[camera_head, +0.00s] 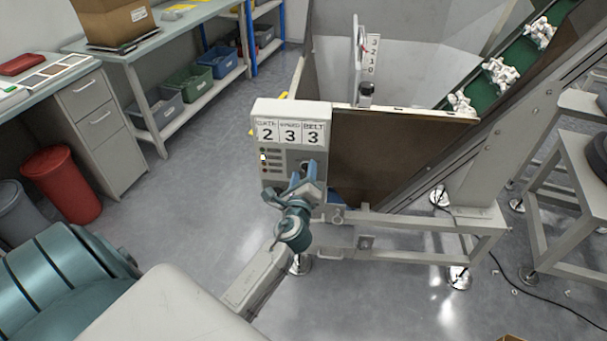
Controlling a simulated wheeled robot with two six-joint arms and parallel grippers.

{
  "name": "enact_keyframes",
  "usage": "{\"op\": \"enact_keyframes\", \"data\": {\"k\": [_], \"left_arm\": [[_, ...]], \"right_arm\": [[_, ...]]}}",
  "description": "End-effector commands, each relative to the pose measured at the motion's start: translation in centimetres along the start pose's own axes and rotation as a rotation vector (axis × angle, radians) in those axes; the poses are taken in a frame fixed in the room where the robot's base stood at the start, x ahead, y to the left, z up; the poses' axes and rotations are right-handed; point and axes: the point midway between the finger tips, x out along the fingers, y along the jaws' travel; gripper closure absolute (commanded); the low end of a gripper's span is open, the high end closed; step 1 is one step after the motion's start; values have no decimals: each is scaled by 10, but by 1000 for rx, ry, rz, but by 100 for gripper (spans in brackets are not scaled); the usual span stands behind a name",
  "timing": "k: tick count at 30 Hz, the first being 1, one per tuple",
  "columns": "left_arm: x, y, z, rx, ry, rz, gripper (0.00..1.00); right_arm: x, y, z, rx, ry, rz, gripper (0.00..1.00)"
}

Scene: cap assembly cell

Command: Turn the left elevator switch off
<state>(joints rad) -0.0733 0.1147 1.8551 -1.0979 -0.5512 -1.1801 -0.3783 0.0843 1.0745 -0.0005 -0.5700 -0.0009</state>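A light grey control box (290,114) stands at the middle of the view, in front of the elevator hopper. Its top label shows the digits 2, 3, 3 under small headings. A dark switch (306,164) is on the right part of its front panel, partly hidden by my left gripper (304,177). The gripper's two blue fingers point up at the switch and show a little apart. I cannot tell whether they touch or grip it. The switch's setting is hard to make out. My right gripper is out of view.
A brown hopper panel (385,150) is right of the box, and a green conveyor (517,52) with white parts rises behind it. A second numbered post (372,58) stands behind. A red bin (64,184) and workbench are at left. Floor between is clear.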

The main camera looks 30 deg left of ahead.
Motion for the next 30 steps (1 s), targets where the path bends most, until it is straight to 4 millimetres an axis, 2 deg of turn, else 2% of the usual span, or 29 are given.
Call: {"op": "enact_keyframes", "data": {"k": [7, 10, 14, 21, 24, 30], "left_arm": [[-1, 0, 0, 0, -1, -1, 52], [-7, 0, -1, -1, 0, -1, 52], [-28, 1, -1, -2, 1, 0, 52], [-77, 2, -2, -2, 1, 3, 52], [-93, 1, -2, -2, 1, 1, 52], [-107, 0, 0, -1, -1, 0, 52]], "right_arm": [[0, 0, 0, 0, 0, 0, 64], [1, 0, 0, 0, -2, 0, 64], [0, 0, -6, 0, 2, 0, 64], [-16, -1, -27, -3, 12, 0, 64], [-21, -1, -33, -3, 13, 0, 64], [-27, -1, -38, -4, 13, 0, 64]]}}
